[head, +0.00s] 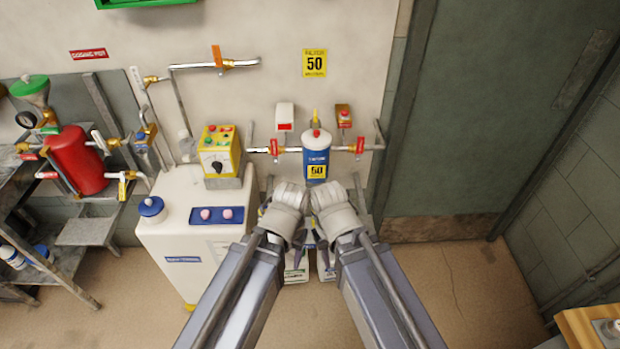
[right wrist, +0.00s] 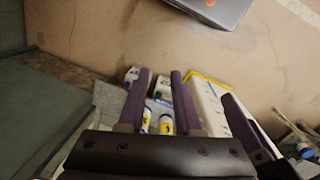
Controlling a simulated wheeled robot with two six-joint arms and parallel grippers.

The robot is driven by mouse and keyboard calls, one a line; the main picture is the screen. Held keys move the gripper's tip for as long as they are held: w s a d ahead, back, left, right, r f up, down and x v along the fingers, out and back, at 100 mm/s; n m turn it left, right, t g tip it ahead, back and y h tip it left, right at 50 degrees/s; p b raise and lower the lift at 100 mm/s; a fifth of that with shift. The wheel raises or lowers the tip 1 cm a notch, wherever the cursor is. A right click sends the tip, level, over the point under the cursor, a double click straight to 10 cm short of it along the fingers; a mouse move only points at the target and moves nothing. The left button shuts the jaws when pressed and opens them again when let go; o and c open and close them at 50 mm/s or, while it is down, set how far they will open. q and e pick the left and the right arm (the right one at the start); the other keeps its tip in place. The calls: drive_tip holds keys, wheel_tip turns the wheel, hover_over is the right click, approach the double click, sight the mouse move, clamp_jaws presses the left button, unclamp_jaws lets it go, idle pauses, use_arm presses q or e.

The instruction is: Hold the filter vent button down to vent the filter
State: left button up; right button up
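The blue and white filter (head: 317,158) hangs on the wall pipe in the head view, with a yellow 50 label. A small red button-like spot (head: 317,133) shows on its white top; I cannot tell if it is pressed. My left gripper (head: 283,214) and right gripper (head: 340,213) are side by side below and in front of the filter, apart from it. Their fingers are partly hidden by my wrists.
Red-handled valves (head: 274,147) flank the filter on the pipe. A brown box with a red button (head: 344,117) is on the wall above right. A white cabinet (head: 180,250) with a yellow control box (head: 220,150) stands left. Containers (head: 297,270) stand on the floor below.

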clamp_jaws()
idle(1.4)
